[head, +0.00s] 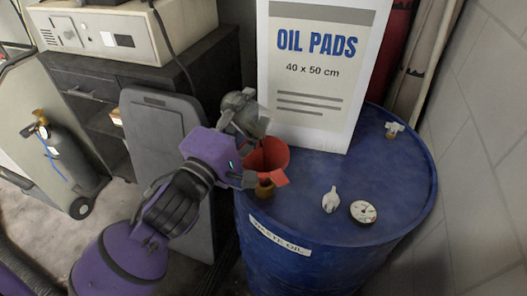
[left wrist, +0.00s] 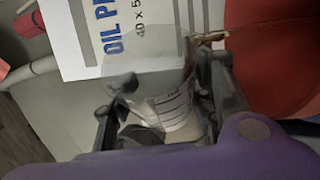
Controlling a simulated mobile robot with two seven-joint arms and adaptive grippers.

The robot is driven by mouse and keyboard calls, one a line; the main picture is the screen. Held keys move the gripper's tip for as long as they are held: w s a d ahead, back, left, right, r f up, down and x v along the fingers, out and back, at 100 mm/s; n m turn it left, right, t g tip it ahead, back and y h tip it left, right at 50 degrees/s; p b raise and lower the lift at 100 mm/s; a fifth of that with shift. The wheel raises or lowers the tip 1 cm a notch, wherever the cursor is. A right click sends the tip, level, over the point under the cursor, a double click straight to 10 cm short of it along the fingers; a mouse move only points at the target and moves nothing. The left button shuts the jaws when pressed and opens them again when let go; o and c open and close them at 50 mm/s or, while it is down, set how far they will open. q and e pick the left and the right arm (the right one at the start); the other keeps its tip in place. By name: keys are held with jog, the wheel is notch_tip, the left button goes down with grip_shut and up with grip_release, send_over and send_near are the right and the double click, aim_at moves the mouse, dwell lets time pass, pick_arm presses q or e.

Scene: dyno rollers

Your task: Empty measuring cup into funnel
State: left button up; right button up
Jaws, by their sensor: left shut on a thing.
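My left gripper (head: 238,112) is shut on a clear measuring cup (head: 257,124), holding it above the blue drum's left side. In the left wrist view the gripper's fingers (left wrist: 165,85) are on both sides of the cup (left wrist: 172,108), which has printed scale lines. The cup looks tilted, and a brownish streak shows near its rim there; I cannot tell how much is inside. The red funnel (head: 268,156) stands in an opening on the drum top, just below the cup. The funnel (left wrist: 275,45) also fills the right of the wrist view. My right gripper is not in view.
The blue waste oil drum (head: 318,215) carries a white oil pads box (head: 310,110) at its back, a small white object (head: 330,199) and a round gauge (head: 363,211). A grey panel (head: 155,140) stands left of the drum. A block wall is at the right.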

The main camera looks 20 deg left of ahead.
aim_at(262, 109)
pick_arm(q)
jog(key=shift+s+d+r+m, duration=0.1)
jog(key=shift+d+r+m, duration=0.1)
jog(key=shift+m, duration=0.4)
jog(key=shift+s+d+r+m+t+h, duration=0.2)
jog(key=shift+r+m+t+h, duration=0.15)
jog(key=shift+m, duration=0.45)
jog(key=m, duration=0.1)
jog(key=m+h, duration=0.1)
jog(key=d+m, duration=0.1)
jog(key=shift+s+r+t+h, duration=0.25)
jog(key=shift+r+t, duration=0.1)
jog(key=m+h, duration=0.1)
jog(key=m, duration=0.1)
jog(key=d+m+h, duration=0.1)
jog(key=m, duration=0.1)
jog(key=s+m, duration=0.1)
jog(key=m, duration=0.1)
jog(key=shift+d+r+h, duration=0.35)
jog(key=shift+h, duration=0.05)
jog(key=shift+s+d+r+m+h, duration=0.1)
jog(key=shift+s+d+m+h, duration=0.2)
jog(key=shift+m+h, duration=0.45)
jog(key=shift+w+y, duration=0.1)
jog(key=shift+y, duration=0.25)
